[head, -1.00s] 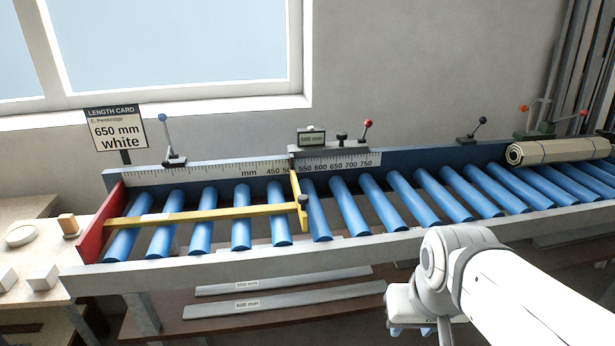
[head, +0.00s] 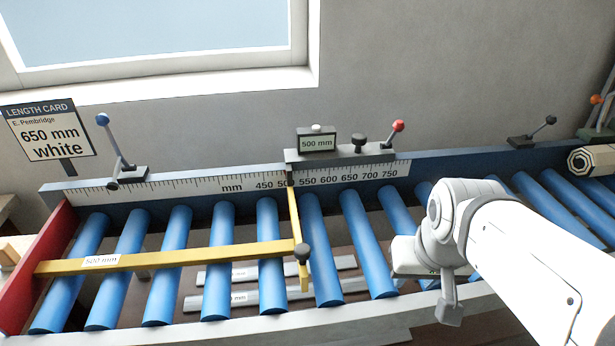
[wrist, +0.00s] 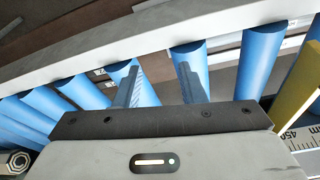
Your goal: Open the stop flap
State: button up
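The stop flap (head: 293,215) is a narrow yellow plate. My gripper (wrist: 158,80) is open and empty in the wrist view, over blue rollers near the front rail. A yellow piece, probably the flap, shows at that view's right edge (wrist: 297,95). In the head view the fingers are not clear.
The measuring stop (head: 340,154) has a 500 mm display and a red-knobbed lever (head: 392,133). A blue-knobbed lever (head: 117,150) stands at left. Grey profiles (head: 250,296) lie below the rollers. The length card (head: 48,132) reads 650 mm white.

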jog(key=shift+w, duration=0.1)
jog(key=shift+d, duration=0.15)
jog(key=shift+o, duration=0.8)
jog(key=shift+r, duration=0.1)
jog(key=shift+o, duration=0.4)
jog(key=w+a+r+m+g+b, duration=0.1)
jog(key=w+a+r+m+b, duration=0.1)
jog(key=a+r, duration=0.3)
jog(key=w+a+b, duration=0.1)
jog(key=a, duration=0.2)
jog(key=shift+w+m+b, duration=0.3)
jog(key=shift+m+b, duration=0.05)
jog(key=shift+m, duration=0.05)
notch_tip(320, 180, up, 7)
jog(key=m+g+b, duration=0.2)
jog(key=m+b, duration=0.1)
jog(key=m, duration=0.1)
send_over(302, 249)
jog(key=shift+w+d, duration=0.1)
jog(key=shift+w, duration=0.05)
notch_tip(302, 249, down, 7)
jog(key=shift+f+b, duration=0.1)
jog(key=shift+b, duration=0.25)
